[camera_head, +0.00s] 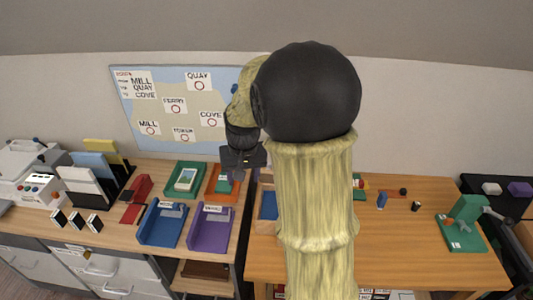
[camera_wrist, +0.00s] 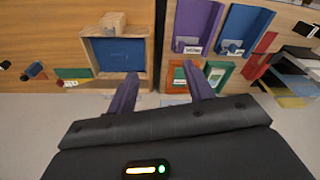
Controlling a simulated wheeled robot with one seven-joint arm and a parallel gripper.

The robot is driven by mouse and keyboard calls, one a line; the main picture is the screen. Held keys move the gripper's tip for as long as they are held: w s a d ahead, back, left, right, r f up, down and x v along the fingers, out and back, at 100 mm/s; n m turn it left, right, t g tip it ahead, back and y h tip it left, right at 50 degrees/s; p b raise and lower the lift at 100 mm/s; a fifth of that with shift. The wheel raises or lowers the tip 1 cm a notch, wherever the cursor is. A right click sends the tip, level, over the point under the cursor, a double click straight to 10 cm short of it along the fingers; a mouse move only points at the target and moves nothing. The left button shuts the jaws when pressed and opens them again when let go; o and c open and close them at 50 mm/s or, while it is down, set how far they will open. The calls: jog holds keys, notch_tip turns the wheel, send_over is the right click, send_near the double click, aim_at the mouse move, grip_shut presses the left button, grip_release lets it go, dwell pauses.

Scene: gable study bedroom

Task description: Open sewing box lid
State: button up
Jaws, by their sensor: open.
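A wooden box with a blue panel inside its rim, which looks like the sewing box, sits on the right-hand table. In the wrist view the box (camera_wrist: 85,56) is upper left of centre, with a pale wooden block (camera_wrist: 113,20) at its upper edge. I cannot tell whether the blue part is a lid or the inside. In the head view the box (camera_head: 267,205) is mostly hidden behind my arm. My gripper (camera_wrist: 161,74) is open and empty. Its left finger appears near the box's lower right corner; the height gap is unclear. My gripper (camera_head: 242,161) also shows in the head view.
A purple tray (camera_head: 210,231), blue tray (camera_head: 162,228), green tray (camera_head: 185,181) and orange tray (camera_head: 222,184) lie on the left counter. A green stand (camera_head: 461,236) is at the right. A map board (camera_head: 175,105) hangs on the wall. The right table's front is clear.

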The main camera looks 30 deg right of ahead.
jog(key=s+a+f+n, duration=0.1)
jog(key=s+a+f, duration=0.1)
jog(key=s, duration=0.5)
jog(key=s+a+f+n, duration=0.1)
jog(key=s+a+n, duration=0.1)
jog(key=s, duration=0.5)
jog(key=shift+a+f+t, duration=0.4)
jog(key=shift+a, duration=0.1)
jog(key=shift+c, duration=0.4)
